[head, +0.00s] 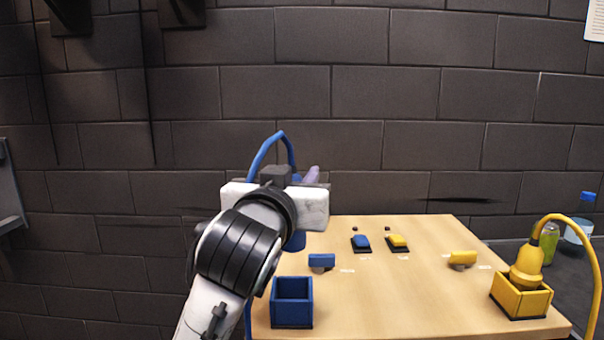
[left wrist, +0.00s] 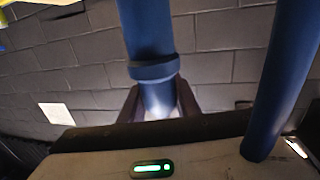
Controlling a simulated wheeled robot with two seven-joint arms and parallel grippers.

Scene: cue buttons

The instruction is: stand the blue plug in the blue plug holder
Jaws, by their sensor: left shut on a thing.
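My left gripper (left wrist: 160,104) is shut on the blue plug (left wrist: 150,40), whose collar and shaft fill the middle of the left wrist view. In the head view the gripper and arm hide most of the plug; its blue cable (head: 268,150) arcs above the gripper, and a blue part shows just below it (head: 295,241). The plug is held above the table's left part. The blue plug holder (head: 292,314), an open square box, stands empty at the table's front left, below and nearer than the gripper. My right gripper is not in view.
On the wooden table (head: 400,300) are a blue button (head: 360,241), a yellow button (head: 397,241), a blue block (head: 321,261) and a yellow block (head: 462,258). A yellow plug (head: 527,268) stands in the yellow holder (head: 520,302) at right. The table's middle front is clear.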

